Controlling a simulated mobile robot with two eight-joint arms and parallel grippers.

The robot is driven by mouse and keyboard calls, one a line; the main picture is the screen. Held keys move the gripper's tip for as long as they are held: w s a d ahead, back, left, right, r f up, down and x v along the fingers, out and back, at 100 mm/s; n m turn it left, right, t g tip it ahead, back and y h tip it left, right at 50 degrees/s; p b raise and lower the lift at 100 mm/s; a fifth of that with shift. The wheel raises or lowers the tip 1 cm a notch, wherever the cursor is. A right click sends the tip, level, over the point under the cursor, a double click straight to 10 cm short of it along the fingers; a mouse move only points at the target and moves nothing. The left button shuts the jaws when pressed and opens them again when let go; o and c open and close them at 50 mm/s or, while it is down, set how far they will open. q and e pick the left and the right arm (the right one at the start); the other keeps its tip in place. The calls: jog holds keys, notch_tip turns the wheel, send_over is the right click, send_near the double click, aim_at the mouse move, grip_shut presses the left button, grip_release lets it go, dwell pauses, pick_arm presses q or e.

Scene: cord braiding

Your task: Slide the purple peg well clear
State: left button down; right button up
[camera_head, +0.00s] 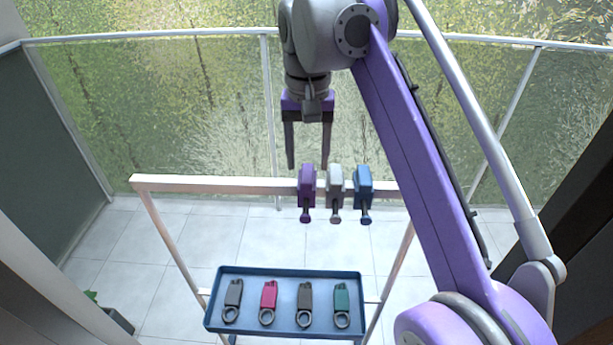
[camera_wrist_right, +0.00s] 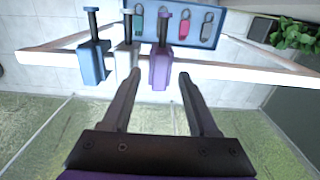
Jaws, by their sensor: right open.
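The purple peg (camera_head: 307,186) sits on the pale bar of a frame (camera_head: 220,184), the leftmost of three pegs in the head view. A grey peg (camera_head: 335,187) and a blue peg (camera_head: 363,187) sit close to its right. My right gripper (camera_head: 308,166) is open and empty, with fingers pointing down just behind and above the purple peg. In the right wrist view, the purple peg (camera_wrist_right: 161,68) shows just beyond the gap between the open fingers (camera_wrist_right: 154,78). I see no contact. My left gripper is not in view.
A blue tray (camera_head: 213,312) below the bar holds several dark, red and green tagged rings. A glass railing (camera_head: 160,37) stands behind the frame. The bar is clear left of the purple peg. A green plant (camera_wrist_right: 293,35) shows in the right wrist view.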

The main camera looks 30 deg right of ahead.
aim_at(307, 175)
jog(key=shift+w+f+b, duration=0.15)
jog(key=shift+f+b, duration=0.2)
jog(key=shift+f, duration=1.6)
grip_shut()
